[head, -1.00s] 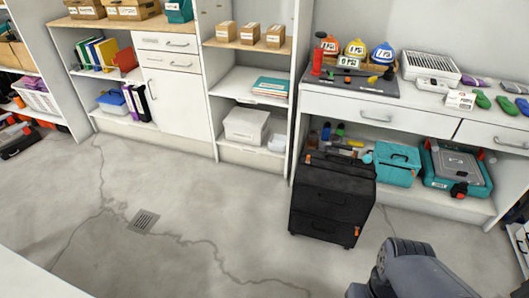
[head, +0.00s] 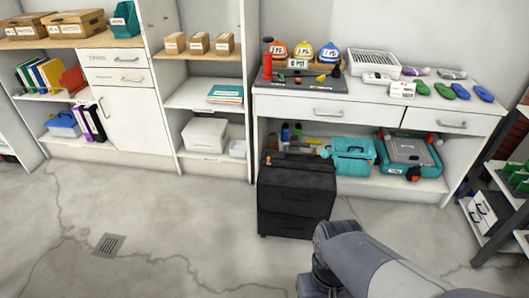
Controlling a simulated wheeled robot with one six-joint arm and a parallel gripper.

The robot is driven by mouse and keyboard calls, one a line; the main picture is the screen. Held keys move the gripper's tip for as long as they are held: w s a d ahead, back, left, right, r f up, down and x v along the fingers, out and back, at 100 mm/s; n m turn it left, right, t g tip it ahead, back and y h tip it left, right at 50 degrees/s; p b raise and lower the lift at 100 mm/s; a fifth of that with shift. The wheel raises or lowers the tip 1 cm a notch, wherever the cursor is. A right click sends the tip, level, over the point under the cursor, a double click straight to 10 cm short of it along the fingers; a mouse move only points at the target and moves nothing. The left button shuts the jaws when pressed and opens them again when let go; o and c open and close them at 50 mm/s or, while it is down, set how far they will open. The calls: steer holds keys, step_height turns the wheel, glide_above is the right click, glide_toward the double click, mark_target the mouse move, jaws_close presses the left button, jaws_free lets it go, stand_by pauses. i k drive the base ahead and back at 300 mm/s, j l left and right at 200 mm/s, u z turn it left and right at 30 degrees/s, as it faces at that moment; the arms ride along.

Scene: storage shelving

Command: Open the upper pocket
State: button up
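A black upright case (head: 297,203) stands on the floor in front of the workbench, left of the middle of its open lower shelf. Its front shows an upper and a lower section, with a dark handle on top. The front looks closed, but the dark surface hides the details of any pocket. My gripper is not in view. Only part of my grey arm shows at the bottom, right of the case and apart from it in the picture.
A teal bag (head: 353,156) and a teal-grey case (head: 409,152) sit below. A dark rack (head: 497,205) stands at right. The floor (head: 160,225) at left is clear, with a drain (head: 109,244).

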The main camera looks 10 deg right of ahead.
mark_target(302, 193)
steer(key=i+j, duration=0.1)
steer(key=i, duration=1)
